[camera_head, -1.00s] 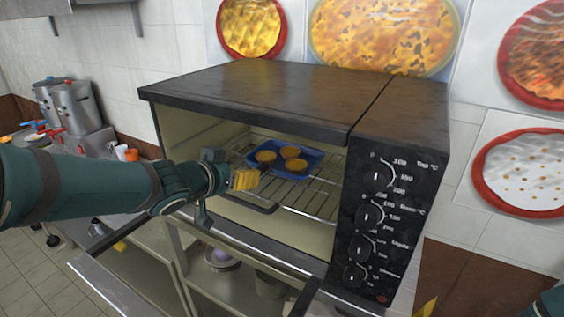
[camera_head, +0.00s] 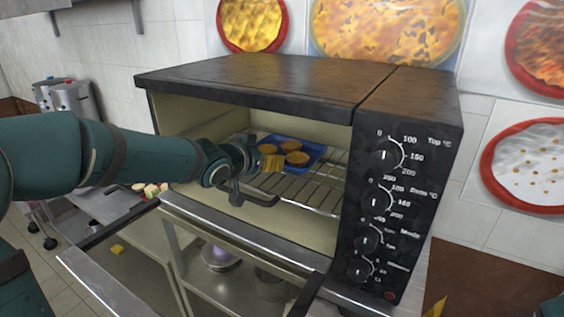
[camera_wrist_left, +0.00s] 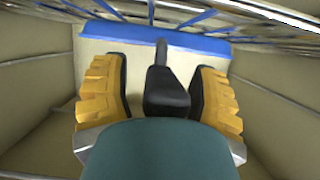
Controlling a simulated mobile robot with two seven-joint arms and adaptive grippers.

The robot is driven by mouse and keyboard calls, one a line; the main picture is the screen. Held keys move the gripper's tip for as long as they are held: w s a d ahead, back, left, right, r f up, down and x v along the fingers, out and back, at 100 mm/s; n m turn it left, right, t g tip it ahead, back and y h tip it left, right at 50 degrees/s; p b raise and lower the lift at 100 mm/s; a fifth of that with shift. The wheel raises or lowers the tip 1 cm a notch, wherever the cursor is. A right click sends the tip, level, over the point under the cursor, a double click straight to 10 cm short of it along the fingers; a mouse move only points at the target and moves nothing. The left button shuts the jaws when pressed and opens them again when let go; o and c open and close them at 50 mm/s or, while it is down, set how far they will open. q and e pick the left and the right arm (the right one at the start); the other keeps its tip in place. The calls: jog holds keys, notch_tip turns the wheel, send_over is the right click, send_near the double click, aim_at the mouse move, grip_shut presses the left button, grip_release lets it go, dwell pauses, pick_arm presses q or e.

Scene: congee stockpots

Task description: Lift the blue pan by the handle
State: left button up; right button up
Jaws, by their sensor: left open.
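The blue pan (camera_head: 318,153) sits on the wire rack inside the open oven, with several round golden pieces in it. Its blue edge (camera_wrist_left: 205,43) spans the top of the left wrist view. A dark handle (camera_wrist_left: 166,88) points from that edge toward my left gripper (camera_wrist_left: 160,78). The gripper is open, and the handle lies between its two yellow fingers with gaps visible on both sides. In the head view my left gripper (camera_head: 272,160) is at the pan's near left side and hides the handle.
The oven's dark top (camera_head: 270,80) and side walls enclose the pan. The lowered door (camera_head: 245,235) lies below my left arm. Knobs (camera_head: 377,202) line the right panel.

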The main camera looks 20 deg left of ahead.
pick_arm(q)
jog(key=shift+r, duration=0.1)
grip_shut()
jog(key=shift+s, duration=0.1)
dwell(0.3)
